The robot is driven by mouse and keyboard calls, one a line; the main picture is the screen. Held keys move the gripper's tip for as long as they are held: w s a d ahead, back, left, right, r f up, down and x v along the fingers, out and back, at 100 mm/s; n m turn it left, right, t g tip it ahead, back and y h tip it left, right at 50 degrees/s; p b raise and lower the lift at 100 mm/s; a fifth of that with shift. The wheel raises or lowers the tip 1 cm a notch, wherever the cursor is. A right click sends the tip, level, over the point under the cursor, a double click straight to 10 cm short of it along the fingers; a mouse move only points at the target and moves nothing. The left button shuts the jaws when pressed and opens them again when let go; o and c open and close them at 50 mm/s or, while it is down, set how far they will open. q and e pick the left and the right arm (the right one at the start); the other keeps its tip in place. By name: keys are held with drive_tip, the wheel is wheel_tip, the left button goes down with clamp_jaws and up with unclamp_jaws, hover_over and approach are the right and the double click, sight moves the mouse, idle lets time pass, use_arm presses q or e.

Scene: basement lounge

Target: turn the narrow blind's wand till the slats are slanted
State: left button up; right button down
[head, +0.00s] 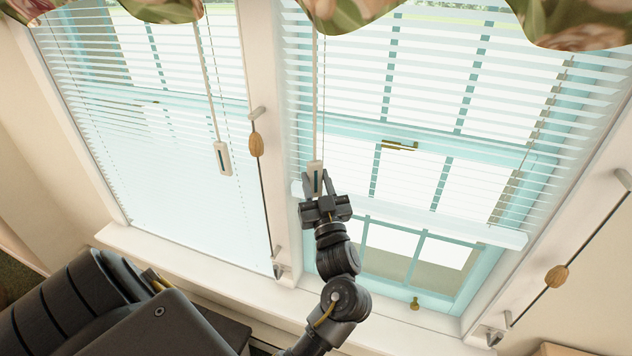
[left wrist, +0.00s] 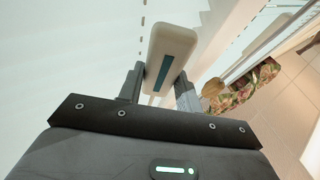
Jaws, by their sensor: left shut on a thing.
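Two white blinds hang side by side. The left blind (head: 175,150) looks the narrower, though the slanting view makes widths hard to judge. Its wand (head: 222,158), with a white handle and dark stripe, hangs free. The right blind (head: 440,150) has gaps between its slats, and the window shows through. My left gripper (head: 316,185) is shut on the handle of the right blind's wand (head: 315,165), near that blind's lower left corner. In the left wrist view the wand handle (left wrist: 170,55) stands between the two fingers. My right gripper is not in view.
A white sill (head: 185,255) runs below the windows. Floral valances (head: 440,20) hang along the top.

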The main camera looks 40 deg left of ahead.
use_arm(q)
drive_tip(key=o, duration=1)
